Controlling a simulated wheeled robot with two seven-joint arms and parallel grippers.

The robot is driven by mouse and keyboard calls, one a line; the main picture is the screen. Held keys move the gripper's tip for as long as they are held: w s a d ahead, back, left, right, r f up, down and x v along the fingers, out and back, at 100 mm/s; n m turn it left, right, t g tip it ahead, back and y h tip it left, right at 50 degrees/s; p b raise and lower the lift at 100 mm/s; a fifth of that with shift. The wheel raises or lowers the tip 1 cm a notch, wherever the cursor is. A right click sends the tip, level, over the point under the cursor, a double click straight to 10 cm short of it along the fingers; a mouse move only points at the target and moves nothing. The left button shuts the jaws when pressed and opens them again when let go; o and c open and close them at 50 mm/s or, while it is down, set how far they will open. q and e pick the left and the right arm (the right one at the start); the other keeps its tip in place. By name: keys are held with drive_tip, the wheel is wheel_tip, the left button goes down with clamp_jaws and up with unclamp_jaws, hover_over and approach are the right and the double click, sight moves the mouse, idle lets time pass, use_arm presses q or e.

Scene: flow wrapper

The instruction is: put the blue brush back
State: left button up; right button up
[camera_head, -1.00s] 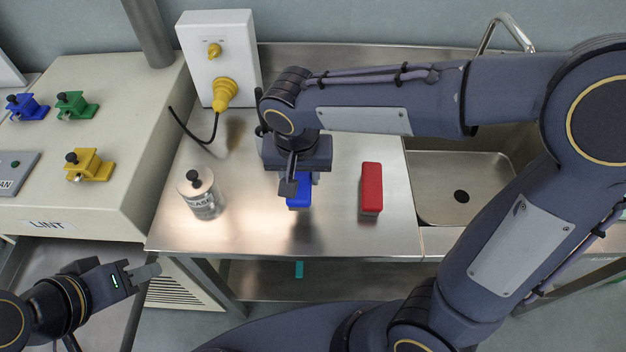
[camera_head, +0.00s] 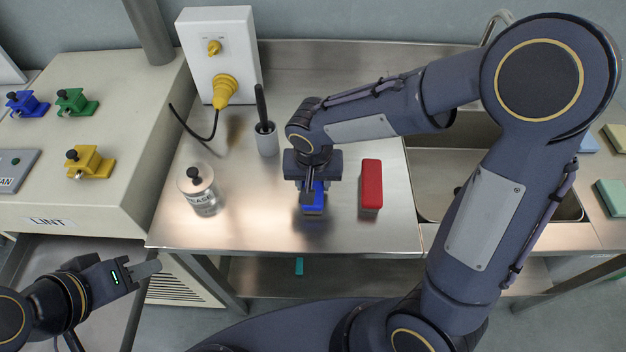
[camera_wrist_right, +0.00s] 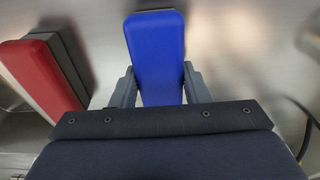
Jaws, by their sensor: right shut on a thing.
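The blue brush (camera_head: 313,203) is a blue block at the middle of the steel table, under my right gripper (camera_head: 312,190). In the right wrist view the blue brush (camera_wrist_right: 157,60) lies between the two grey fingers of my right gripper (camera_wrist_right: 158,85), which are shut on it. Its underside is hidden, so I cannot tell whether it touches the table. A red brush (camera_head: 371,186) stands just right of it, apart from it; it also shows in the right wrist view (camera_wrist_right: 40,75). My left gripper (camera_head: 147,271) is at the lower left, away from the table, empty, its finger gap unclear.
A white box with a yellow plug (camera_head: 222,92) is behind. The sink (camera_head: 432,182) is right. The front table strip is clear.

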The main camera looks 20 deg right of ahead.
drive_tip(key=o, duration=0.9)
drive_tip(key=shift+f, duration=0.1)
drive_tip(key=shift+o, duration=0.2)
drive_tip(key=shift+r, duration=0.55)
wheel_tip(320, 180, up, 11)
drive_tip(key=s, duration=0.2)
drive_tip(key=s+d+t+y, duration=0.2)
drive_tip(key=s+d, duration=0.2)
drive_tip(key=s, duration=0.3)
drive_tip(key=s+d+f+n+t+y, duration=0.1)
drive_tip(key=s+d+y, duration=0.1)
drive_tip(key=s+d, duration=0.3)
drive_tip(key=shift+s+n+t+p, duration=0.3)
drive_tip(key=shift+s+t+p, duration=0.1)
drive_tip(key=shift+s, duration=0.75)
drive_tip(key=shift+d, duration=0.1)
